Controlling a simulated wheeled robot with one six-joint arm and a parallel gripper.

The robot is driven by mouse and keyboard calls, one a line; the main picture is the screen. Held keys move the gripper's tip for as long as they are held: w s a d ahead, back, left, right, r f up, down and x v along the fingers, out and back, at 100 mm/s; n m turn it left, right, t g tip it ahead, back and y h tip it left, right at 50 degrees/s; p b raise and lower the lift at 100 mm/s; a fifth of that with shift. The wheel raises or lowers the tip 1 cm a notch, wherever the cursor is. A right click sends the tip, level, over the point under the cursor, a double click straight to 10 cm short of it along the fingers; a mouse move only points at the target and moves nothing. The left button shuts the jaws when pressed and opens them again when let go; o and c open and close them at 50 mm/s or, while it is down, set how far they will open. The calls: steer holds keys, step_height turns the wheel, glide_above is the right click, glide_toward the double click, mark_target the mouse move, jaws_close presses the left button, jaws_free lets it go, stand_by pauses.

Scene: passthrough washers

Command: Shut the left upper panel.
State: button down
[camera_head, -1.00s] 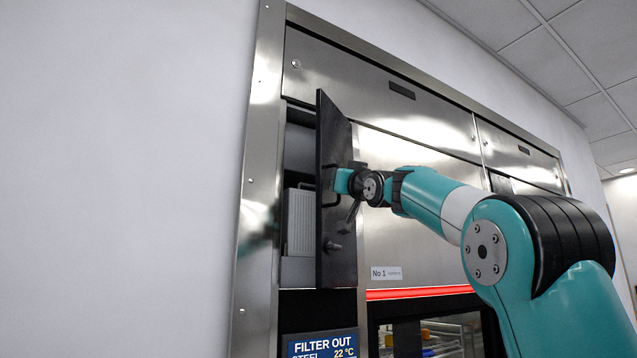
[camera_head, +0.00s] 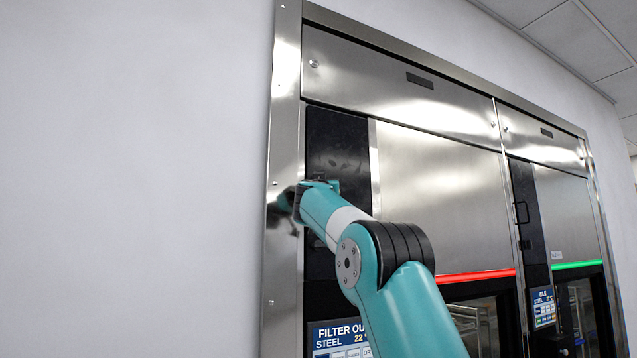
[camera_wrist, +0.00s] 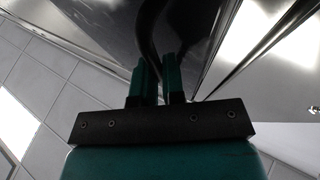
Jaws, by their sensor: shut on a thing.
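The left upper panel (camera_head: 337,146) is a narrow dark door at the left of the near washer, above its display. In the head view it lies flat in line with the washer front, and no gap shows along its visible edges. My arm hides its lower middle and most of the handle. In the wrist view my gripper (camera_wrist: 157,78) is shut on the dark curved handle (camera_wrist: 148,40), against the glossy panel face (camera_wrist: 190,25).
The display (camera_head: 340,338) sits below the panel. A steel frame (camera_head: 284,130) borders the washer at left, with bare white wall beyond. At right, a second washer has a similar dark panel with a handle (camera_head: 521,212), and a green light strip (camera_head: 577,265).

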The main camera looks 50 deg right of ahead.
steer(key=shift+w+a, duration=0.15)
steer(key=shift+w, duration=0.15)
steer(key=c, duration=1.5)
jaws_free()
steer(key=shift+w, duration=0.1)
steer(key=b+v, duration=1.2)
steer(key=v, duration=0.5)
steer(key=shift+s, duration=0.35)
steer(key=shift+a, duration=0.1)
